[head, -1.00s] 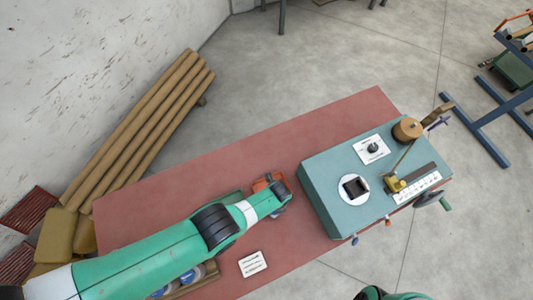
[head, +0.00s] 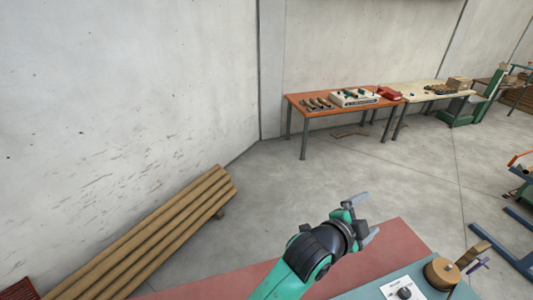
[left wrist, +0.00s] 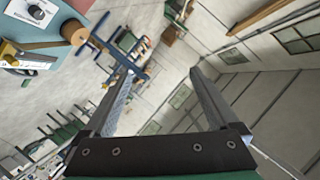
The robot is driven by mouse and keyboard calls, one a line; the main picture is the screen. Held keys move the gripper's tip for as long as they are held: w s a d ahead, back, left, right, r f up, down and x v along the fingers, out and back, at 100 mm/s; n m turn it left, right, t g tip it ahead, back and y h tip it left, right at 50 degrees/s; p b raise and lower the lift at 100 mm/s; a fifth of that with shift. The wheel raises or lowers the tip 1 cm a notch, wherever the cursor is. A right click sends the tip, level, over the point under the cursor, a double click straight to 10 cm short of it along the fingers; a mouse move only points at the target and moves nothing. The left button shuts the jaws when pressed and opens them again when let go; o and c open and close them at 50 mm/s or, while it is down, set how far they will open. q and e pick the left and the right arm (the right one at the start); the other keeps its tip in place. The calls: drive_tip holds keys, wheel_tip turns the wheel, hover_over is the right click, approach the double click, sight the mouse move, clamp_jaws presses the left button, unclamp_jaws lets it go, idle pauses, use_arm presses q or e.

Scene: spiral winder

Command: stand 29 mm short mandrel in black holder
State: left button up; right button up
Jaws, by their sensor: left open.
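My left gripper (head: 366,217) is raised over the far edge of the red bench and is open, with nothing between its jaws. Its two fingers also show apart and empty in the left wrist view (left wrist: 160,75). I cannot make out the short mandrel or the black holder in either current view. The teal winder box (head: 440,291) shows only its far edge at the bottom right of the head view. My right gripper is not in view.
On the winder are a dark knob on a white plate (head: 403,292) and a brown spool (head: 442,271). The red bench (head: 395,238) runs along the bottom. Long brown tubes (head: 160,235) are stacked at left. An orange table (head: 345,104) with tools stands far back.

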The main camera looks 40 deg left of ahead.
use_arm(q)
drive_tip(key=s+a+r+n+t, duration=0.2)
drive_tip(key=s+r+t, duration=0.15)
drive_tip(key=r, duration=0.55)
drive_tip(key=s+a+r+n+t, duration=0.2)
drive_tip(key=s+r+n, duration=0.15)
drive_tip(key=r, duration=0.65)
drive_tip(key=s+a+r+n+t, duration=0.25)
drive_tip(key=s+r, duration=0.25)
drive_tip(key=r, duration=0.4)
drive_tip(key=s+a+r+n+t, duration=0.2)
drive_tip(key=s+r+t, duration=0.3)
drive_tip(key=s+r, duration=0.5)
drive_tip(key=s+a, duration=0.1)
drive_tip(key=s, duration=0.2)
drive_tip(key=shift+n+y, duration=0.3)
drive_tip(key=shift+n, duration=0.1)
drive_tip(key=shift+o, duration=0.4)
drive_tip(key=shift+s, duration=0.1)
